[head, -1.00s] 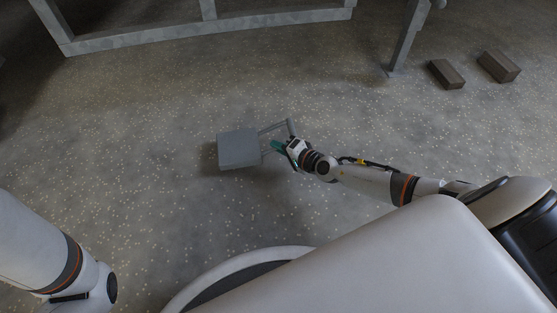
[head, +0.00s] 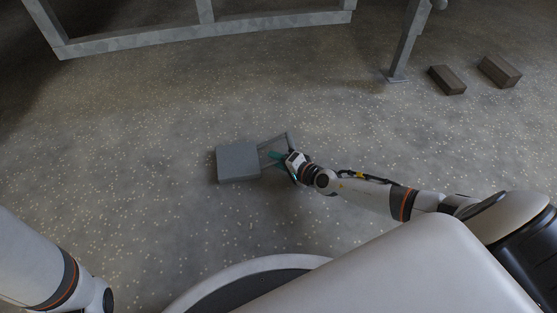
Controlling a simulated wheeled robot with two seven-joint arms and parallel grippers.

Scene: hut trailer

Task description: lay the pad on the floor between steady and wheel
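The pad is a grey square block (head: 238,161) with a grey loop handle on its right side, in the middle of the head view. My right gripper (head: 278,157), with teal fingertips, is shut on the handle. The pad is level, with a narrow shadow along its left edge; I cannot tell whether it touches the floor. The steady (head: 402,47), a grey leg with a flat foot, stands on the floor at the upper right. I see no wheel that I can make out. My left gripper is out of view; only part of that arm shows at lower left.
Two dark brown blocks (head: 447,80) (head: 500,71) lie on the floor right of the steady. A grey metal frame (head: 140,40) runs along the top left. The speckled floor (head: 200,105) between the frame and the pad is clear.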

